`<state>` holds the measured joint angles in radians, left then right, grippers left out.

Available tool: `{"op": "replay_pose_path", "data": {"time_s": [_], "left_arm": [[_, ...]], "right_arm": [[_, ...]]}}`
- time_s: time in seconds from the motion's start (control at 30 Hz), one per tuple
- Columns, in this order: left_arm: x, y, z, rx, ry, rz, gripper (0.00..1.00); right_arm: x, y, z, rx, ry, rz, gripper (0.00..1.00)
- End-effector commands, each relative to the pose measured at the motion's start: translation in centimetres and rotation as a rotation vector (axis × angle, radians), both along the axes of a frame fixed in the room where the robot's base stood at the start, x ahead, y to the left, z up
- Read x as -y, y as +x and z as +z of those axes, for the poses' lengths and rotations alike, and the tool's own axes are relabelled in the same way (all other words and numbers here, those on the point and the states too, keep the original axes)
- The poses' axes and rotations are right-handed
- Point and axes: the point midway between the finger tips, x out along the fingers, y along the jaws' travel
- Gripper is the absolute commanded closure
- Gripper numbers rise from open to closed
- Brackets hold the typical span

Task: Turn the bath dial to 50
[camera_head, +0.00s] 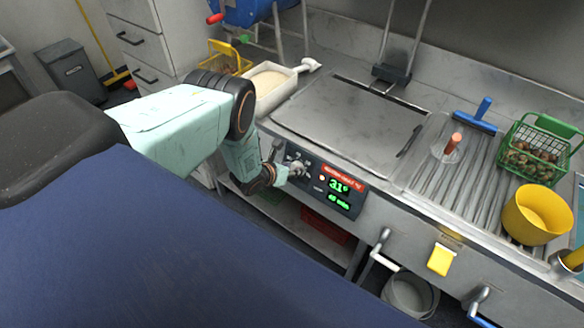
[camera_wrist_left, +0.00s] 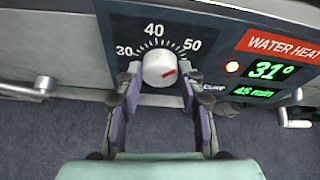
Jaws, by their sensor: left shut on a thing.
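The bath dial (camera_wrist_left: 158,66) is a round white knob with a red mark, on a dark panel with a scale labelled 30, 40 and 50. The red mark lies on the knob's right side and points right, below the 50 label. My left gripper (camera_wrist_left: 162,76) is shut on the dial, one finger on each side. In the head view, my left gripper (camera_head: 286,172) meets the panel at the dial (camera_head: 298,168), which it partly hides. The green display (camera_wrist_left: 268,71) reads 31° with 45 min below. My right gripper is not in view.
The metal bath lid (camera_head: 345,118) lies behind the panel. To the right are a ribbed drainboard (camera_head: 455,175), a green basket of chestnuts (camera_head: 540,150) and a yellow bucket (camera_head: 538,215). A handle (camera_head: 372,252) sticks out of the counter front.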

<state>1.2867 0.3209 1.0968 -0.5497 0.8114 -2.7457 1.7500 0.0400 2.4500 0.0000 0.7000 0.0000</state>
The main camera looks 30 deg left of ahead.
Motion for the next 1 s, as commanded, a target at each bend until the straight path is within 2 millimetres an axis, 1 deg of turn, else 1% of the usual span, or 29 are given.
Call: {"op": "replay_pose_path", "data": {"time_s": [0.27, 0.3, 0.53, 0.83, 1.0], "left_arm": [[0.05, -0.13, -0.15, -0.003, -0.001, 0.0, 0.93], [0.05, -0.13, -0.15, -0.003, -0.001, 0.0, 0.58], [0.04, -0.05, -0.08, -0.001, -0.001, 0.0, 0.39], [0.0, -0.03, 0.0, 0.0, -0.002, 0.001, 0.39], [-0.13, -0.64, 0.48, 0.0, -0.002, 0.002, 0.39]], "right_arm": [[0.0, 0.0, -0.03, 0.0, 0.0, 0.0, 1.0], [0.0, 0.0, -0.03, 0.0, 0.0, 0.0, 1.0], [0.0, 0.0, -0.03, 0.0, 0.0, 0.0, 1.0], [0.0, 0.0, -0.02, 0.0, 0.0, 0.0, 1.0], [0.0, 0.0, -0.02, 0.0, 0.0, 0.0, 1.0]]}}
